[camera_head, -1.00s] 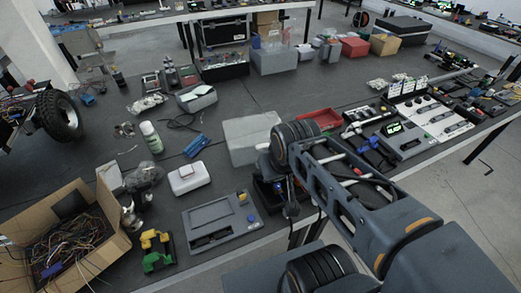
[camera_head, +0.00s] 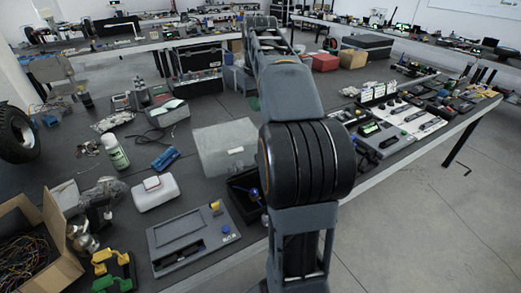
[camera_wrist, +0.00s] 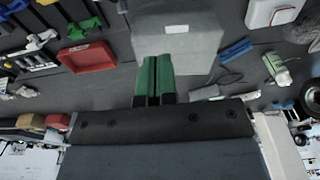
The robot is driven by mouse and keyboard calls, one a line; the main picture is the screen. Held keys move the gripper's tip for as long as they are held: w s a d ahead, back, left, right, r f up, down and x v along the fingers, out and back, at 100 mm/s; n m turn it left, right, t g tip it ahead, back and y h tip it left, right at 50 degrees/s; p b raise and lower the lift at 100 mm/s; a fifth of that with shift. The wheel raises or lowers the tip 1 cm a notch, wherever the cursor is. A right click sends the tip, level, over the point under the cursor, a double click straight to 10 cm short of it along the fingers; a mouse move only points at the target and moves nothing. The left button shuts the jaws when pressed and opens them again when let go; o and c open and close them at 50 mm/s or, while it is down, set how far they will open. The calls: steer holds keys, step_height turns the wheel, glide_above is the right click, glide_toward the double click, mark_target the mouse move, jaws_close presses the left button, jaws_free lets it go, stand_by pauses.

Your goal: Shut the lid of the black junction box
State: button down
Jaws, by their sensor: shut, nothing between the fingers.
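A small open black box (camera_head: 246,190) sits on the near part of the table in the head view, just right of a grey panel. Something blue shows inside it, and my arm covers its right side. It looks like the junction box, but its lid cannot be made out. I cannot pick the box out in the wrist view. My gripper (camera_wrist: 154,80) shows in the wrist view with its green fingers together and nothing between them. It points toward a pale grey box (camera_wrist: 176,38) and looks apart from it. In the head view my gripper is mostly hidden behind my arm.
The pale grey box (camera_head: 224,147) stands behind the black box. The grey panel (camera_head: 188,239), a white box (camera_head: 155,191) and a blue tool (camera_head: 165,158) lie to the left. A red tray (camera_wrist: 87,57) shows in the wrist view. The table's front edge is close.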

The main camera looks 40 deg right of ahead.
steer(key=f+b, duration=0.1)
steer(key=f, duration=0.3)
steer(key=s+f+b, duration=0.1)
steer(key=f, duration=0.3)
steer(key=f+b, duration=0.1)
steer(key=f, duration=0.3)
steer(key=shift+s+d+f, duration=0.15)
steer(key=shift+s+f, duration=0.05)
steer(key=shift+f, duration=0.15)
steer(key=shift+s, duration=0.1)
steer(key=shift+f, duration=0.1)
